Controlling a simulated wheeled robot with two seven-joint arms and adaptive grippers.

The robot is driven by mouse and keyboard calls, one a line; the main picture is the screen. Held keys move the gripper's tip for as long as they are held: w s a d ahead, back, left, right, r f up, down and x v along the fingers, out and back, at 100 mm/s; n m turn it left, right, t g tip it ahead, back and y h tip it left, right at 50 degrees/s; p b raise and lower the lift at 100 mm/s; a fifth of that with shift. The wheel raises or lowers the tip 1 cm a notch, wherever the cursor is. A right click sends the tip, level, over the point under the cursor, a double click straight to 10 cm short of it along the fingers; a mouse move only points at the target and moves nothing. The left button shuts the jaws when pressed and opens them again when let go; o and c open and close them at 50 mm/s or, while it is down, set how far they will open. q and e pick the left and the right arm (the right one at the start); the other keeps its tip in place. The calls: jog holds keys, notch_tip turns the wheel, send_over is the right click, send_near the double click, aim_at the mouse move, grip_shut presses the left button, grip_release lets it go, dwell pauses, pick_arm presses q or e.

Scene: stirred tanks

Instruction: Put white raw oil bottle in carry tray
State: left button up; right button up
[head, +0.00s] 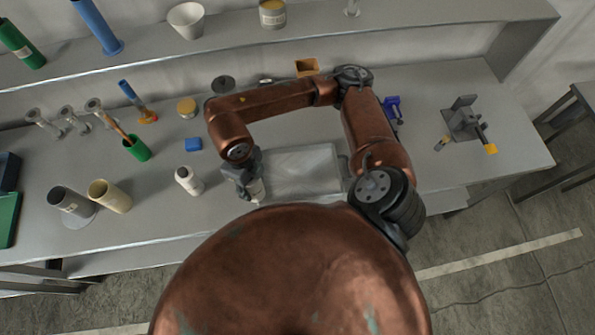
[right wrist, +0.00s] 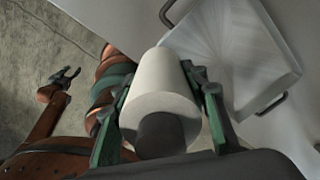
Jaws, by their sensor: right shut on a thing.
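A white bottle (right wrist: 160,82) with a dark end is held between the green fingers of my right gripper (right wrist: 162,105). In the head view my right gripper (head: 246,180) and the held bottle (head: 257,191) are just left of the carry tray's near-left corner. In the right wrist view the tray (right wrist: 288,82) with dark handles lies beyond the bottle. My left gripper (right wrist: 68,74) is open and empty, away from the bench over the floor. Its arm is hidden in the head view.
Another white bottle (head: 189,181) stands left of my right gripper. A grey fixture (head: 462,122) stands at right.

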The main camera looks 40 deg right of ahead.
jog(key=m, duration=0.3)
jog(key=s+a+m, duration=0.1)
jog(key=shift+r, duration=0.35)
jog(key=m, duration=0.2)
jog(key=shift+s+a+r+m+p, duration=0.15)
jog(key=shift+s+m+p, duration=0.15)
jog(key=shift+p, duration=0.05)
jog(key=w+d+f+m+p, duration=0.1)
jog(key=w+d+f+m, duration=0.1)
jog(key=d+f, duration=0.1)
jog(key=w+d+f+m+p, duration=0.1)
jog(key=w+d+f+m, duration=0.1)
jog(key=d+f, duration=0.1)
jog(key=w+d+f+m+p, duration=0.1)
jog(key=w+d+f, duration=0.1)
jog(key=d, duration=0.3)
jog(key=shift+w+f+m, duration=0.15)
jog(key=shift+f+m, duration=0.25)
jog(key=shift+f, duration=0.25)
notch_tip(320, 180, down, 2)
jog(key=shift+f+p, duration=0.2)
jog(key=shift+p, duration=0.5)
jog(key=shift+f, duration=0.3)
pick_arm(q)
notch_tip(320, 180, up, 5)
jog(key=shift+s+a+r, duration=0.1)
jog(key=shift+r, duration=0.05)
pick_arm(e)
jog(key=shift+f, duration=0.1)
